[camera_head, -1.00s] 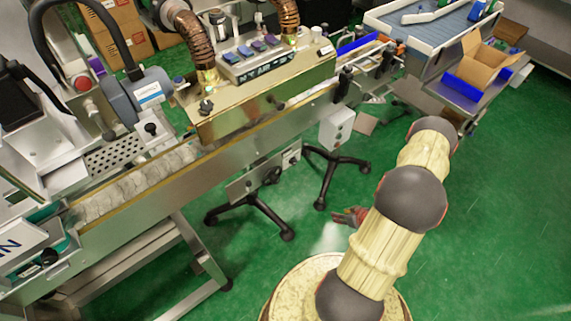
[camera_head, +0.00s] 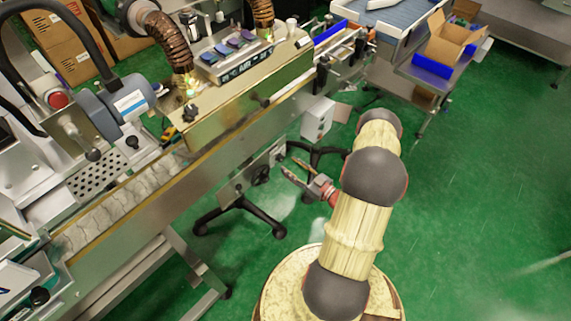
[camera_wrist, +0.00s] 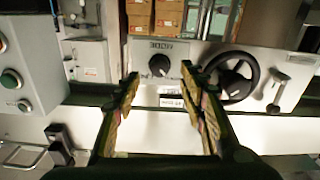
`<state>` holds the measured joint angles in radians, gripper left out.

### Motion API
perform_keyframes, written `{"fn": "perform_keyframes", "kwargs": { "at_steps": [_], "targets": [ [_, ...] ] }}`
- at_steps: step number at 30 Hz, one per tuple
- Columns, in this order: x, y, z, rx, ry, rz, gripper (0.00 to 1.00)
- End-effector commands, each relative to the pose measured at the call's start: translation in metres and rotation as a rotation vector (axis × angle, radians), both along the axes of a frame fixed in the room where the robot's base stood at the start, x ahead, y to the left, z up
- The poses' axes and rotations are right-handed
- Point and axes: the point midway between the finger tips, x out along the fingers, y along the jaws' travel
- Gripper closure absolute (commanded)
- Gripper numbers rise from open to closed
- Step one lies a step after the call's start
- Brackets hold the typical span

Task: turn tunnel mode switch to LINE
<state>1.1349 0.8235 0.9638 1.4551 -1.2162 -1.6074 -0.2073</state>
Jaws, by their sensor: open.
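The mode switch is a round black knob (camera_wrist: 159,65) on a light grey panel (camera_wrist: 140,88), near the middle of the wrist view. Lettering beside it looks upside down and is too small to read surely. Which position the knob points to cannot be told. In the head view the panel (camera_head: 232,190) hangs below the conveyor's front side. My gripper (camera_head: 292,168) is open and empty in front of the panel. In the wrist view its two fingers (camera_wrist: 160,92) stand on either side of the knob's line of sight, apart from it.
A black handwheel (camera_wrist: 232,77) and a small lever (camera_wrist: 277,92) sit right of the knob in the wrist view. A grey box with a green button (camera_wrist: 11,78) is at left. It also shows in the head view (camera_head: 318,119). Black stand legs (camera_head: 240,207) are below the panel.

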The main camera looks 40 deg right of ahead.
Motion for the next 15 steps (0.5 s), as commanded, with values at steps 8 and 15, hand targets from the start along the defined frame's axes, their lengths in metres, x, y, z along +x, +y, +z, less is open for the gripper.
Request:
{"fn": "perform_keyframes", "kwargs": {
  "at_steps": [8,15],
  "targets": [
    [0.032,0.003,-0.001,0.0,0.001,0.001,0.58],
    [0.037,0.003,0.0,0.0,0.002,-0.001,0.58]
  ]
}}
